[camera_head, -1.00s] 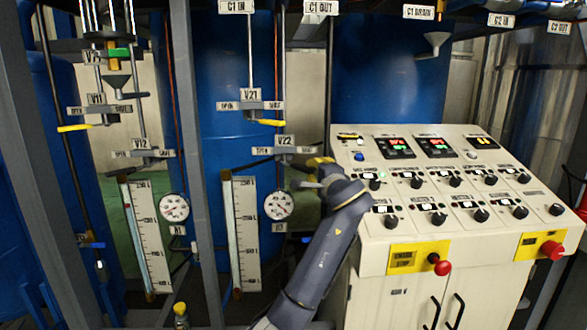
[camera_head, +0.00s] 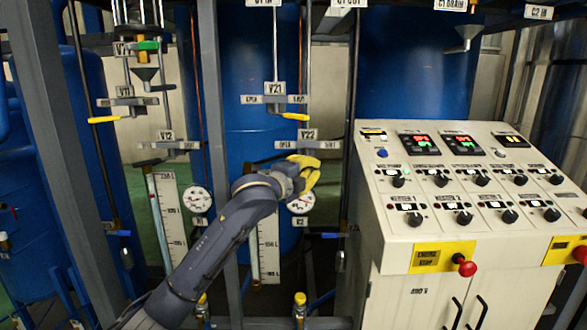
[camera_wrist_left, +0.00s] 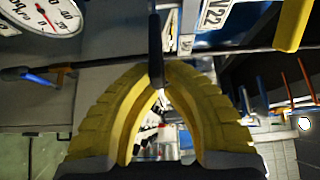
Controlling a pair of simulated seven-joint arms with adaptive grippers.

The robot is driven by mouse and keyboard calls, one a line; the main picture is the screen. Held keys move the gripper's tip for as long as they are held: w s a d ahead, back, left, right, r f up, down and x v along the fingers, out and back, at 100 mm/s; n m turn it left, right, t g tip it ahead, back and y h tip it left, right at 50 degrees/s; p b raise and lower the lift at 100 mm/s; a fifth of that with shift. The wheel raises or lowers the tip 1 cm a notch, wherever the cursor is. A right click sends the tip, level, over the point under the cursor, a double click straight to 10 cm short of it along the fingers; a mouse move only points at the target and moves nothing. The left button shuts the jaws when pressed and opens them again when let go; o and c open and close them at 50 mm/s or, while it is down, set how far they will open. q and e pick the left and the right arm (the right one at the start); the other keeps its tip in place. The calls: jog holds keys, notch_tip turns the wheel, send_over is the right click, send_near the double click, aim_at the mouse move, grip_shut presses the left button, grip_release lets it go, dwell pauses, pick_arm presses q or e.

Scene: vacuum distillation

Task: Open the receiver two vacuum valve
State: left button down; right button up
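The V22 valve, with its label (camera_head: 307,134) and grey plate (camera_head: 290,145), is on the pipe below V21 in the head view. The V22 label (camera_wrist_left: 216,12) also shows at the top of the left wrist view. My left gripper (camera_head: 312,178) has yellow fingers and is just below the V22 plate. In the left wrist view, the left gripper's fingertips (camera_wrist_left: 161,70) close in on both sides of a dark valve handle (camera_wrist_left: 155,45). Exact contact is partly hidden. My right gripper is not in view.
The V21 valve with a yellow handle (camera_head: 296,116) is above. A round gauge (camera_head: 301,203) is close below the left gripper, with a level scale (camera_head: 267,250) behind the arm. The white control panel (camera_head: 390,240) stands to the right. A grey post (camera_head: 213,120) is left.

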pick_arm(q)
jog(key=shift+a+m+g+h, duration=0.8)
jog(key=shift+a+m+h, duration=0.1)
jog(key=shift+a+h, duration=0.2)
jog(key=shift+w+a, duration=0.25)
jog(key=shift+a, duration=0.9)
